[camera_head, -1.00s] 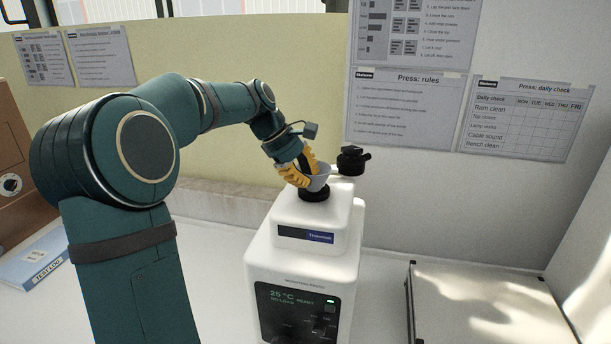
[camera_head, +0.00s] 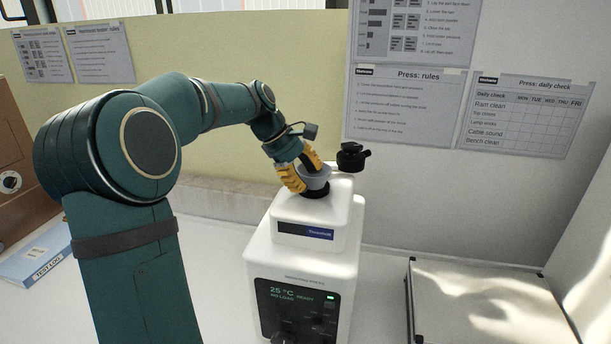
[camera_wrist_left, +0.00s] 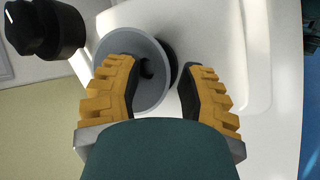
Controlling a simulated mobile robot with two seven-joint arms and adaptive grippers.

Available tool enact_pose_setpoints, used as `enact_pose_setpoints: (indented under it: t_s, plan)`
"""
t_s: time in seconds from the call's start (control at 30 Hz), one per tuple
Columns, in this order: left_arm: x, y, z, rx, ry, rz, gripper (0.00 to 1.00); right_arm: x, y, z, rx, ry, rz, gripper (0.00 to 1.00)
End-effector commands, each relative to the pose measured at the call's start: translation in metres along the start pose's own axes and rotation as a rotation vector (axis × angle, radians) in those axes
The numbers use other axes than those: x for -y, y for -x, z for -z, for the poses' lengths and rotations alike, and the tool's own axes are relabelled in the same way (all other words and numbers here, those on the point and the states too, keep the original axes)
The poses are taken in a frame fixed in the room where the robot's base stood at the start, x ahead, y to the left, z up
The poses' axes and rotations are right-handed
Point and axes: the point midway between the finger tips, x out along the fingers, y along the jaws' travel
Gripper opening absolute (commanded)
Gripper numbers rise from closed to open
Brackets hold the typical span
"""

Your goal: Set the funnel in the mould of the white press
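The grey funnel (camera_head: 318,179) stands at the black ring of the mould (camera_head: 317,194) on top of the white press (camera_head: 262,262). It looks about upright; its spout is hidden. In the left wrist view the funnel (camera_wrist_left: 154,98) shows its wide mouth and dark hole, with the black ring partly behind it. My left gripper (camera_head: 307,176) is at the funnel. In the left wrist view its yellow fingers (camera_wrist_left: 158,68) are apart, one overlapping the funnel's mouth, the other clear beyond the rim with a gap. My right gripper is out of view.
A black knobbed cap (camera_head: 352,158) sits beside the funnel at the press's back right; it also shows in the left wrist view (camera_wrist_left: 42,30). A grey flat-topped box (camera_head: 480,305) stands at the right. A blue-and-white test log (camera_head: 35,258) lies at the left.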

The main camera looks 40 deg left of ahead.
Motion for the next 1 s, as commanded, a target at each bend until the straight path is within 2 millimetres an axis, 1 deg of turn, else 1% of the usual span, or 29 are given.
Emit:
enact_pose_setpoints:
  t_s: [0.23,0.37,0.47,0.7,0.8,0.9,1.0]
  plan:
    - [0.000,0.002,0.000,0.000,0.000,0.000,0.39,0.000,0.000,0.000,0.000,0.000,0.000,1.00]
    - [-0.001,0.013,0.001,-0.002,0.000,-0.003,0.39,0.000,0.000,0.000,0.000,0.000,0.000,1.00]
    - [-0.001,0.030,0.000,-0.002,0.000,-0.004,0.39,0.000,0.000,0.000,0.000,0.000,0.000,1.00]
    - [-0.001,0.080,0.001,-0.003,0.000,-0.004,0.39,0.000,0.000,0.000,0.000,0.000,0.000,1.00]
    - [-0.001,0.096,0.000,-0.002,0.000,-0.003,0.39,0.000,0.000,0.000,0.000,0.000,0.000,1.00]
    - [-0.001,0.109,0.001,-0.001,0.001,-0.002,0.39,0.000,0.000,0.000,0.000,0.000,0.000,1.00]
    - [0.000,0.116,0.000,0.000,0.001,-0.001,0.39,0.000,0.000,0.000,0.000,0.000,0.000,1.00]
